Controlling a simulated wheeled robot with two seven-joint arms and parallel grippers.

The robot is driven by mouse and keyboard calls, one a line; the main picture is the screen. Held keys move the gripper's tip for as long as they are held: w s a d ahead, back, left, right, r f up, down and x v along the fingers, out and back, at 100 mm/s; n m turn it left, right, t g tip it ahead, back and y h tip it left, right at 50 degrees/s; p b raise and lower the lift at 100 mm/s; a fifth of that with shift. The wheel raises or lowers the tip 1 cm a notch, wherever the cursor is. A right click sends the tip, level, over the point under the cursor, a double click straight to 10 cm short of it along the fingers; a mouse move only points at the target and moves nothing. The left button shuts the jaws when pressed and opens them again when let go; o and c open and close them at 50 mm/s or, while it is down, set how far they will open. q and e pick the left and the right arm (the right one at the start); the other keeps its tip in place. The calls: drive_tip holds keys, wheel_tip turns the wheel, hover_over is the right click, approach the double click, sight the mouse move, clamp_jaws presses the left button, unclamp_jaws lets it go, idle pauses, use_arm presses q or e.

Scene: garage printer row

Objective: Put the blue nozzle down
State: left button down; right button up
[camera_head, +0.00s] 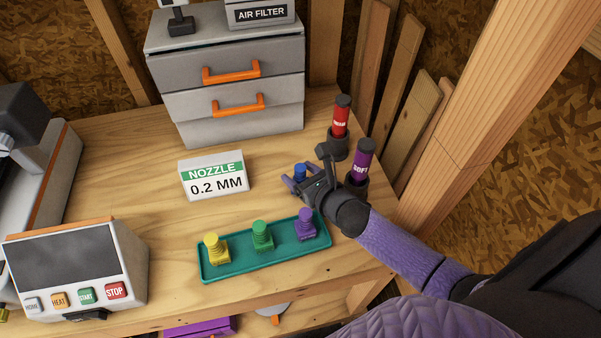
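The blue nozzle (300,171) is small and upright at the fingers of my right gripper (294,178), right of the nozzle sign. The fingers partly hide its lower part. I cannot tell whether they press on it or whether it touches the table. A teal tray (235,271) at the table's front holds a yellow nozzle (216,248), a green nozzle (262,236) and a purple nozzle (306,224), all upright. My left gripper is not in view.
A white "NOZZLE 0.2 MM" sign (213,177) stands mid-table. Behind it is a grey drawer unit (235,131). Red (340,122) and purple (361,161) tubes stand in dark holders close behind my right gripper. A control panel (70,270) is at left. Bare wood lies between sign and tray.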

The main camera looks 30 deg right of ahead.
drive_tip(key=shift+r, duration=0.25)
drive_tip(key=p+v, duration=0.2)
drive_tip(key=v, duration=1)
drive_tip(key=shift+f+p, duration=0.2)
drive_tip(key=shift+p, duration=0.15)
